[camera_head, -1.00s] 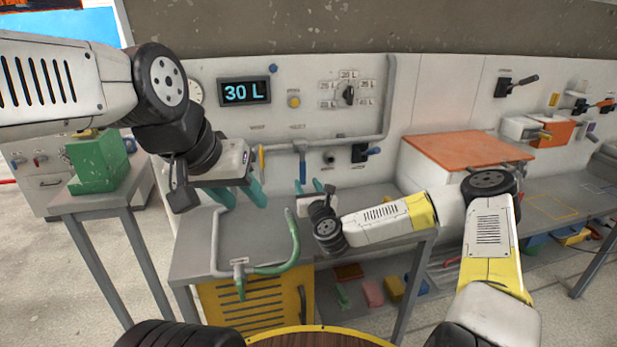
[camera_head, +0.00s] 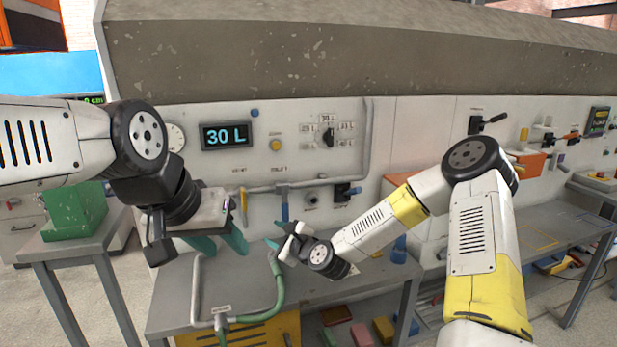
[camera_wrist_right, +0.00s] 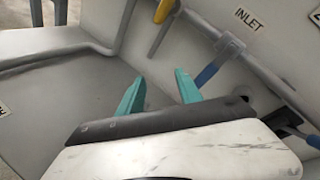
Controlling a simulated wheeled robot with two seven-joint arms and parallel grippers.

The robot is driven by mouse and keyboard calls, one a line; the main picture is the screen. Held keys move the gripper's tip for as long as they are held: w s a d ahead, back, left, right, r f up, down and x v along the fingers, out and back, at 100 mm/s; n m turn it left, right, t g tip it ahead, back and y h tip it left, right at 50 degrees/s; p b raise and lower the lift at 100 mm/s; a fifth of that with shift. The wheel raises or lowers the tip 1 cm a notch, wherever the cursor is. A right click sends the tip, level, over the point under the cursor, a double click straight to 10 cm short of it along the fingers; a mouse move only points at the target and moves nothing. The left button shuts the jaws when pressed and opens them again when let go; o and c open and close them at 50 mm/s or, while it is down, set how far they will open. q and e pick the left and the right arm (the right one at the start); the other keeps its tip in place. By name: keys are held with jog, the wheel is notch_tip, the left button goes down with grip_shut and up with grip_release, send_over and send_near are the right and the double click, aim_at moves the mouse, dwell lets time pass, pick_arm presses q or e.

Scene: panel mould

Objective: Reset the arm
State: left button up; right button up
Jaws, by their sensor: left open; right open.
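My left gripper (camera_head: 220,243) hangs at the left in the head view, in front of the panel and above the bench. Its teal fingers are apart, with nothing seen between them. My right gripper (camera_head: 277,244) is small in the head view, over the bench near the green hose. In the right wrist view its two teal fingers (camera_wrist_right: 160,92) stand apart and empty. They point toward the panel below the INLET label (camera_wrist_right: 249,19). A blue lever (camera_wrist_right: 212,70) is just beyond the fingers, apart from them as far as I can tell.
The panel carries a "30 L" display (camera_head: 226,135) and a dial (camera_head: 328,137). A green hose (camera_head: 280,283) curves over the grey bench (camera_head: 342,290). A green block (camera_head: 76,212) stands on a side table at left. An orange-topped box (camera_head: 402,184) is partly behind my right arm.

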jog(key=s+d+r+n+g+h, duration=0.55)
jog(key=s+d+r+n, duration=0.55)
jog(key=d+n, duration=0.4)
jog(key=s+d+r+n, duration=0.2)
jog(key=s+d+r, duration=0.2)
jog(key=s, duration=0.6)
jog(key=s+d+r+n+h, duration=0.1)
jog(key=s+d+r+n, duration=0.2)
jog(key=s, duration=0.8)
jog(key=shift+s+d+r+n, duration=0.15)
jog(key=shift+d+r+n, duration=0.25)
jog(key=shift+d, duration=0.75)
jog(key=shift+r+g+h, duration=0.1)
jog(key=shift+g+h, duration=0.15)
